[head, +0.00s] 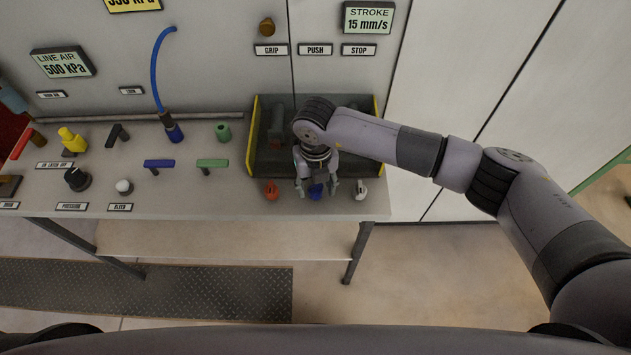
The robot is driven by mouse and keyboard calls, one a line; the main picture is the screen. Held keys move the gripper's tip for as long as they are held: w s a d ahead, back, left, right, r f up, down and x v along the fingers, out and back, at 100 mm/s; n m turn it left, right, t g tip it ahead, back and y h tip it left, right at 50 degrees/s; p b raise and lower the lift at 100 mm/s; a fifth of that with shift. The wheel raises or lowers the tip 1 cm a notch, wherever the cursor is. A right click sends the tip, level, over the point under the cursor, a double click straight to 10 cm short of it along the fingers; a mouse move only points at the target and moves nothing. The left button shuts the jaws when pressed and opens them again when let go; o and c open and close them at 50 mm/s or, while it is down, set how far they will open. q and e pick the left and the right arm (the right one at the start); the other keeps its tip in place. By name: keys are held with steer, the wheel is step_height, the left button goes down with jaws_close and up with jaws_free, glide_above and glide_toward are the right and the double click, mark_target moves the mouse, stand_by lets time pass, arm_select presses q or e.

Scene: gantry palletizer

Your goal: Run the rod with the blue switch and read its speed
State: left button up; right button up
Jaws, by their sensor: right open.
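A blue switch (316,192) sits at the front edge of the bench, between a red switch (271,190) and a white switch (360,189). My right gripper (316,187) is open and points down at the blue switch, with a fingertip on each side of it. I cannot tell whether it touches the switch. The stroke display (368,19) on the back panel reads 15 mm/s. The rod is not clearly visible; my right arm hides part of the dark bay (258,160) behind the switches. My left gripper is not in view.
Labels GRIP (271,50), PUSH (315,50) and STOP (359,50) are on the panel. A line air display (63,63) reads 500 kPa. Several coloured handles, a black knob (77,179) and a blue hose (155,75) occupy the bench's left side.

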steer(key=shift+f, duration=0.15)
steer(key=shift+c, duration=0.3)
jaws_close()
stand_by(0.3)
